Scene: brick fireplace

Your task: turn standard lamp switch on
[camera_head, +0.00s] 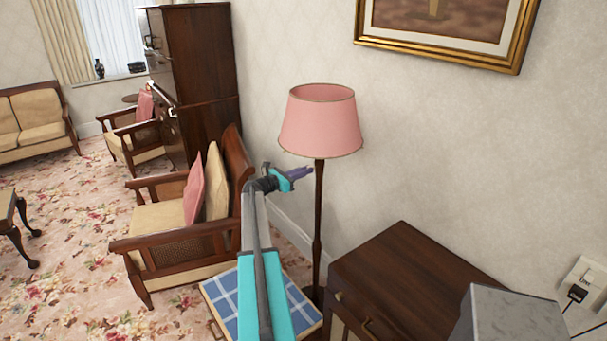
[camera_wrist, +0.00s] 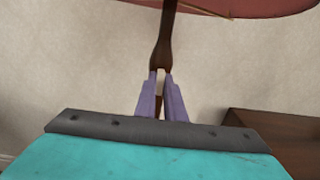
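The standard lamp has a pink shade (camera_head: 320,122) on a slim dark wood pole (camera_head: 318,215). Its shade does not look lit. My gripper (camera_head: 308,172) is just below the shade, beside the upper pole. In the wrist view, my gripper's two purple fingers (camera_wrist: 160,76) point at the pole (camera_wrist: 163,45), with a narrow gap between them and the pole in line with it. Whether they touch the pole cannot be told. The shade's underside (camera_wrist: 240,8) shows at the top.
A dark wood cabinet (camera_head: 405,285) stands right of the lamp, with a grey box-like thing (camera_head: 515,315) in front. An armchair (camera_head: 185,220) stands left. A blue checked surface (camera_head: 225,300) lies below my arm. The papered wall (camera_head: 440,150) is close behind the lamp.

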